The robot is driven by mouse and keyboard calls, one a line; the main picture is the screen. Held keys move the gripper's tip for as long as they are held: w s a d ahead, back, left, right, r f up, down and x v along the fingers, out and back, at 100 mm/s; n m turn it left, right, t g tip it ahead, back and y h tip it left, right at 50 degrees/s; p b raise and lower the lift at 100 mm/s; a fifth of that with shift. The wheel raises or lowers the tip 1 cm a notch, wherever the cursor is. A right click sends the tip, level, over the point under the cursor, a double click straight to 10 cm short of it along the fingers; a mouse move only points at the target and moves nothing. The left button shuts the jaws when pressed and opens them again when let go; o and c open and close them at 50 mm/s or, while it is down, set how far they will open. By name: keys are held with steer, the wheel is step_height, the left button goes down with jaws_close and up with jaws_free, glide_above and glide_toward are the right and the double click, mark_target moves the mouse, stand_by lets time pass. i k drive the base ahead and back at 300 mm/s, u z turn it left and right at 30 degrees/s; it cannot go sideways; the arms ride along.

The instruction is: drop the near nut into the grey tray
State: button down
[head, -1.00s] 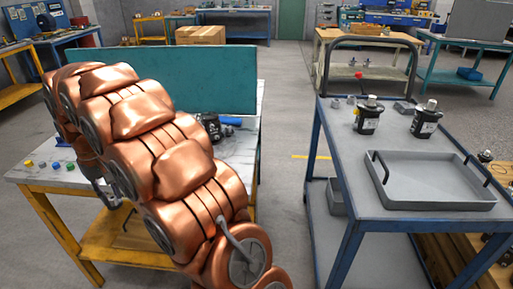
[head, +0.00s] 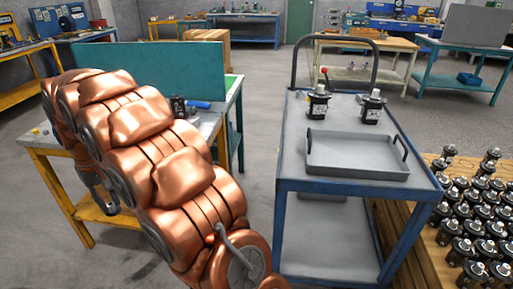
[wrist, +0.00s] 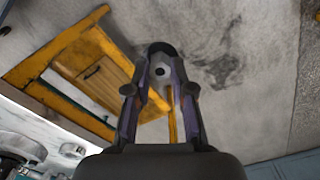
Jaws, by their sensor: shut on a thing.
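The grey tray (head: 357,172) lies on top of the blue-framed cart, right of centre in the head view, and looks empty. My gripper (wrist: 160,88) is shut on the nut (wrist: 160,72), a small grey ring with a dark hole, held between its fingertips in the wrist view. In the head view my gripper (head: 108,203) hangs at the left, beside the yellow-legged workbench, well apart from the tray. The nut is too small to make out there.
Two black motors (head: 318,103) (head: 372,107) stand on the cart behind the tray. The cart (head: 300,185) has a tall handle at its far end. A wooden pallet (head: 430,258) with many motors is at the right. Grey floor lies between workbench (head: 50,150) and cart.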

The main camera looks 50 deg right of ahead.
mark_target(355, 159)
steer(key=u, duration=0.95)
steer(key=i, duration=2.6)
steer(key=z, duration=4.75)
steer(key=i, duration=1.25)
steer(key=z, duration=0.05)
